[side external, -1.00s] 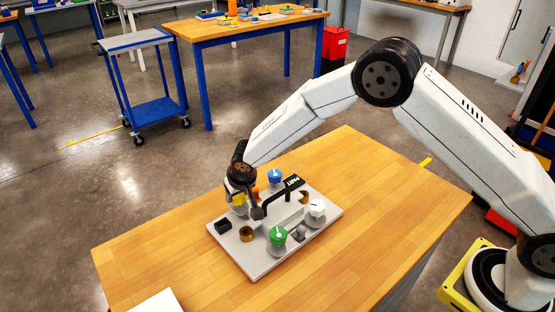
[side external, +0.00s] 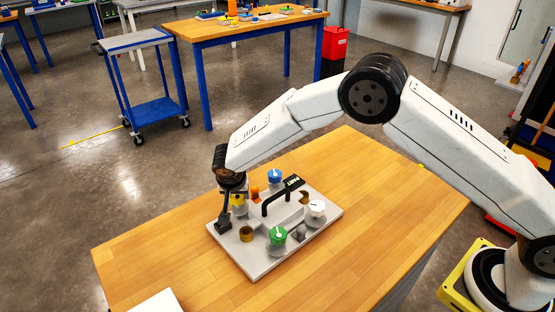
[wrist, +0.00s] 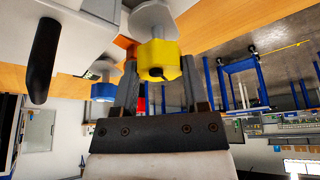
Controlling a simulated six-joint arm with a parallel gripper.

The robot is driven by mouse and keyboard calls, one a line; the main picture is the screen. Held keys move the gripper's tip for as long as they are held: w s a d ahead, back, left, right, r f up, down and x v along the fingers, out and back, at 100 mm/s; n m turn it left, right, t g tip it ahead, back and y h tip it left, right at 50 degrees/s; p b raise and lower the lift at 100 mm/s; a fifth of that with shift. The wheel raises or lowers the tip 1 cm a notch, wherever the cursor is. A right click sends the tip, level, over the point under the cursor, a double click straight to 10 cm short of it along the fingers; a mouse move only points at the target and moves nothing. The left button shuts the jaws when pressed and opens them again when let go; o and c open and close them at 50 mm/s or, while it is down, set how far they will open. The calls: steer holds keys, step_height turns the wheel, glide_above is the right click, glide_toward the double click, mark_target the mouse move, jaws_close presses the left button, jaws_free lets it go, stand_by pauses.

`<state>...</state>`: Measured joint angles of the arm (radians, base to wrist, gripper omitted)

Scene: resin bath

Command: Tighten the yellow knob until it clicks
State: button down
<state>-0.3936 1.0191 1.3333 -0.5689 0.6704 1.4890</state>
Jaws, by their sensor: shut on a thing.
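The yellow knob (side external: 238,199) stands on the far left part of a light grey plate (side external: 258,270) on the wooden table. In the wrist view the yellow knob (wrist: 158,57) is faceted, with a dark spot on its near face, and sits on a pale round base. My gripper (side external: 231,202) is at the knob, with one finger in front of it on the left. In the wrist view my gripper (wrist: 158,78) has a finger on each side of the knob and is shut on it. The fingers partly hide the knob in the side view.
The plate also carries a blue knob (side external: 274,175), a green knob (side external: 277,236), a white knob (side external: 317,209), a black handle (side external: 266,204), a brass cylinder (side external: 246,234) and an orange part (side external: 254,190). A black block (side external: 222,227) sits close below the near finger. The table is clear at right.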

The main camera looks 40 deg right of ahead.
steer(key=shift+m, duration=0.4)
steer(key=shift+a, duration=0.1)
steer(key=shift+c, duration=0.5)
jaws_free()
steer(key=shift+r, duration=0.15)
steer(key=v, duration=0.7)
steer(key=shift+r, duration=0.2)
steer(key=shift+s+a, duration=0.1)
